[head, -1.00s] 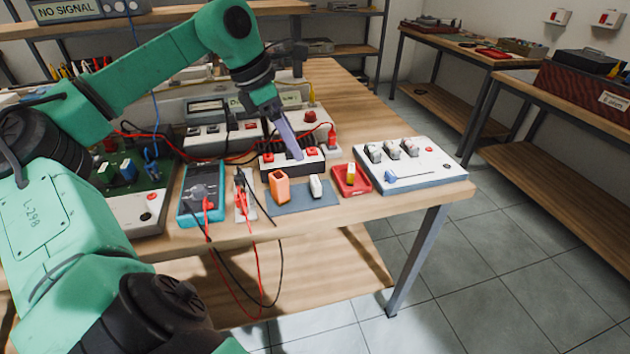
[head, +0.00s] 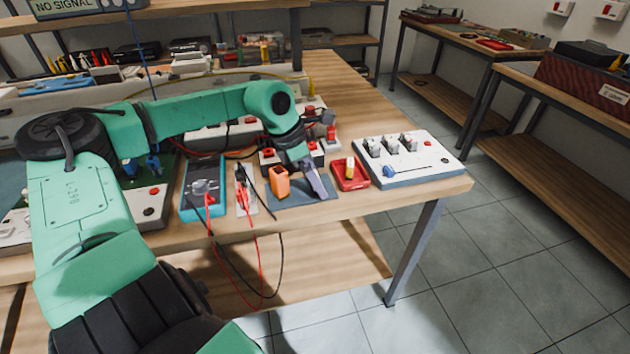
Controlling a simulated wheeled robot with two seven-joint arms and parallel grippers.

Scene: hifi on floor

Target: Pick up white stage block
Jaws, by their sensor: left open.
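My left gripper (head: 316,186) points down over the right part of the blue-grey mat (head: 293,200) on the wooden bench. It is open, and its lilac finger stands where the small white block stood in the earlier head view. The white block is now hidden behind the gripper, so I cannot tell whether the fingers are around it or touching it. An orange block (head: 279,183) with a hollow top stands on the mat just left of the gripper. My right gripper is not in view.
A red tray (head: 351,177) with a yellow piece is close to the right of the gripper. A white switch panel (head: 418,168) lies beyond it. A teal multimeter (head: 203,190) and red and black leads are to the left. The bench's front edge is near.

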